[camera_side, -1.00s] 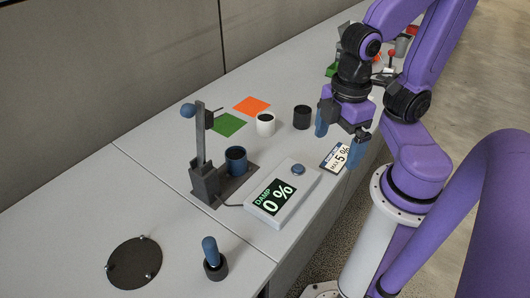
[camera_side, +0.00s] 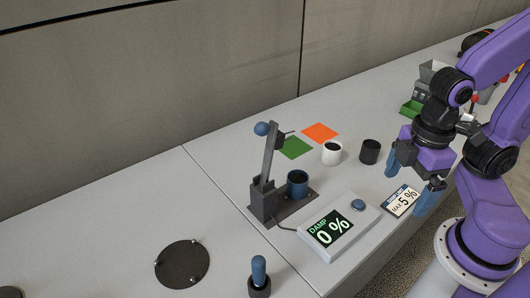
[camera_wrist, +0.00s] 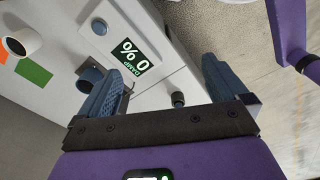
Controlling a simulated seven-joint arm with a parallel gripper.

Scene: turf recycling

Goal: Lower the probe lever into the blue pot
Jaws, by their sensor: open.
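The probe lever (camera_side: 270,152) is a grey upright arm with a blue ball at its top, raised and leaning slightly on its dark base. The blue pot (camera_side: 297,184) stands on the base plate just right of the lever's foot; its inside is dark. In the wrist view the pot (camera_wrist: 90,77) shows partly behind a finger. My gripper (camera_side: 406,183) is open and empty, with blue fingers, above the table right of the damp meter (camera_side: 338,228), well apart from the lever. The meter reads 0 %. The wrist view shows both fingers spread (camera_wrist: 165,88).
A card reading "MAX 5 %" (camera_side: 402,201) lies beside my gripper. A white pot (camera_side: 332,153), a black pot (camera_side: 369,151), green and orange squares (camera_side: 320,133) lie behind. A blue-handled tool (camera_side: 259,272) stands at the front. A dark disc (camera_side: 182,265) is at left.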

